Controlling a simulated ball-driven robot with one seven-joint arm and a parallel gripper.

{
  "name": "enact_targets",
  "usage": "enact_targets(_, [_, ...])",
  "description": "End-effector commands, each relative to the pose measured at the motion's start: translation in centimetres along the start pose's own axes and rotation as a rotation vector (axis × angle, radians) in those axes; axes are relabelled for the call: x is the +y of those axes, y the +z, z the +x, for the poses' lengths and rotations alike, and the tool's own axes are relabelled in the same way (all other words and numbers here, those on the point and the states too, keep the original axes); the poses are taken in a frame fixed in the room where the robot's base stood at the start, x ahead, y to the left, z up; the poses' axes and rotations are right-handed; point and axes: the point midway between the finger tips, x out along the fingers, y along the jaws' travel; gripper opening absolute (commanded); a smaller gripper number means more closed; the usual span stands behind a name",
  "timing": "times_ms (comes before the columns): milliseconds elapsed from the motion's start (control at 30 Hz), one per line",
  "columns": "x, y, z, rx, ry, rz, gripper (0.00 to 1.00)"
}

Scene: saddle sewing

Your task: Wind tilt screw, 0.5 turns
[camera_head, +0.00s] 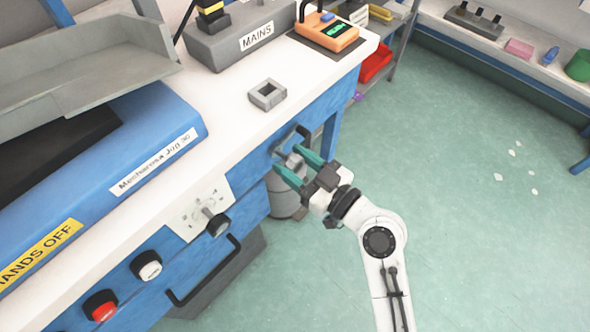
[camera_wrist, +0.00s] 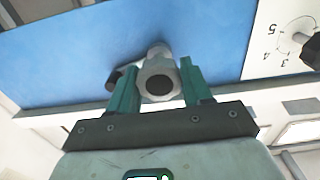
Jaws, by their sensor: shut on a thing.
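The tilt screw's crank (camera_head: 294,138) is on the blue front panel of the bench in the head view, with a dark arm and a pale grey handle (camera_head: 295,163). My gripper (camera_head: 291,161) is at the crank, its two green fingers on either side of the handle. In the wrist view the round end of the handle (camera_wrist: 149,92) faces the camera, with a dark hole in its centre. My gripper (camera_wrist: 159,76) is shut on the handle there. A dark knob of the crank (camera_wrist: 116,77) shows partly behind the left finger.
A numbered dial with a knob (camera_head: 218,222) is left of the crank, above a black bar handle (camera_head: 208,280). A grey bin (camera_head: 284,201) stands below the crank. A square grey block (camera_head: 267,94) lies on the bench top. Green floor to the right is largely open.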

Motion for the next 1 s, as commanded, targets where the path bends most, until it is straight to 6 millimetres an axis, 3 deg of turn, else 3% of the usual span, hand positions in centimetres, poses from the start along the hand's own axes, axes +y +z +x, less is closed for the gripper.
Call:
enact_targets(533, [-0.02,-0.31,0.02,0.004,0.001,-0.074,0.18])
enact_targets(567, [-0.02,-0.31,0.02,0.004,0.001,-0.073,0.51])
enact_targets(600, [-0.01,-0.31,0.02,0.004,0.001,-0.073,0.55])
enact_targets(800, [-0.03,-0.2,0.01,0.002,0.001,-0.072,0.71])
enact_targets(1000, [-0.04,-0.12,-0.03,0.001,0.0,-0.071,0.71])
